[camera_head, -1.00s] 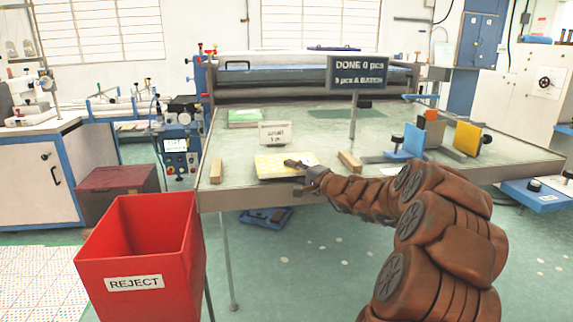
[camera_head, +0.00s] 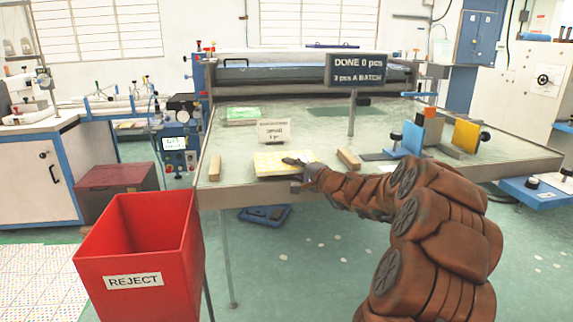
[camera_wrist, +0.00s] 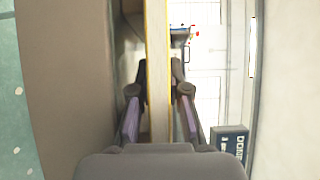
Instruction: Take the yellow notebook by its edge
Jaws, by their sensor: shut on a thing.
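The yellow notebook (camera_head: 275,162) lies near the front edge of the worktable (camera_head: 235,190), in front of a small white sign. My gripper (camera_head: 292,170) is at its right front part, reaching in from the right. In the wrist view the notebook (camera_wrist: 157,60) shows edge-on as a pale page block with yellow cover lines. My gripper's two fingers (camera_wrist: 158,95) stand one on each side of it, shut on its edge. The exact contact at the fingertips is hard to see.
A wooden block (camera_head: 348,159) stands right of the notebook and another wooden block (camera_head: 215,168) left. The small white sign (camera_head: 273,131) is behind it. A red REJECT bin (camera_head: 135,282) stands front left.

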